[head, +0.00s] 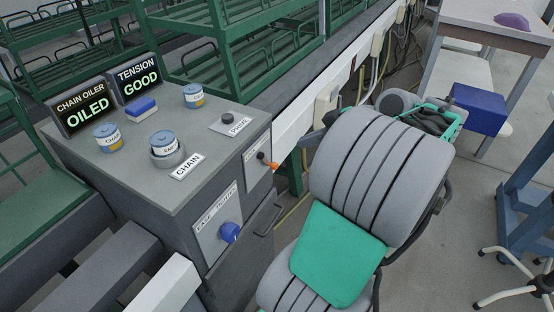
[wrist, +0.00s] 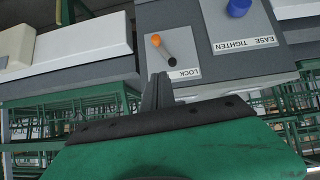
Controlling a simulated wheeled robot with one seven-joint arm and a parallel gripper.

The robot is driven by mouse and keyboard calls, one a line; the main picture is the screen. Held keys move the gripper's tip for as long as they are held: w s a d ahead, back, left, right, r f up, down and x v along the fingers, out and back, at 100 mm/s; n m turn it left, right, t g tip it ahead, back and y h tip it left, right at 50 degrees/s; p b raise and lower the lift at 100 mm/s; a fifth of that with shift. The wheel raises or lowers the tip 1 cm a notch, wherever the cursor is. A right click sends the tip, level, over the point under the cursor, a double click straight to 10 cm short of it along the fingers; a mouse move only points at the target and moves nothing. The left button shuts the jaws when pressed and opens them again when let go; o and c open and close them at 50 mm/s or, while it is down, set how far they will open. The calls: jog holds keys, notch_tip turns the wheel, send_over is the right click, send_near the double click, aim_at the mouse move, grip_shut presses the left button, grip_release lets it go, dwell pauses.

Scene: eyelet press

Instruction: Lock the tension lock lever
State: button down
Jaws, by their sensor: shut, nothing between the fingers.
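The tension lock lever has a black pivot, a grey shaft and an orange tip (wrist: 156,40). In the wrist view the LOCK label (wrist: 185,74) is upside down, and the lever slants from the pivot up and left. In the head view the orange tip (head: 271,165) sticks out down and right from the cabinet's side. My gripper (wrist: 157,77) is shut and empty, its dark fingers pointing at the panel just below the lever in the wrist view. A gap seems to show, but its depth is unclear. I cannot clearly make out the fingertips in the head view.
The blue EASE/TIGHTEN knob (head: 229,232) sits on the same cabinet (head: 150,183); it also shows in the wrist view (wrist: 238,8). Displays read TENSION GOOD (head: 137,78) and OILED (head: 87,108). A white rail (head: 310,95) runs behind; green racks stand beyond.

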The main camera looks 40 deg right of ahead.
jog(key=shift+w, duration=0.1)
jog(key=b, duration=0.2)
send_near(270, 163)
jog(key=w+a+r, duration=0.1)
jog(key=w, duration=0.2)
jog(key=f, duration=0.4)
jog(key=shift+w+f, duration=0.1)
jog(key=shift+w, duration=0.2)
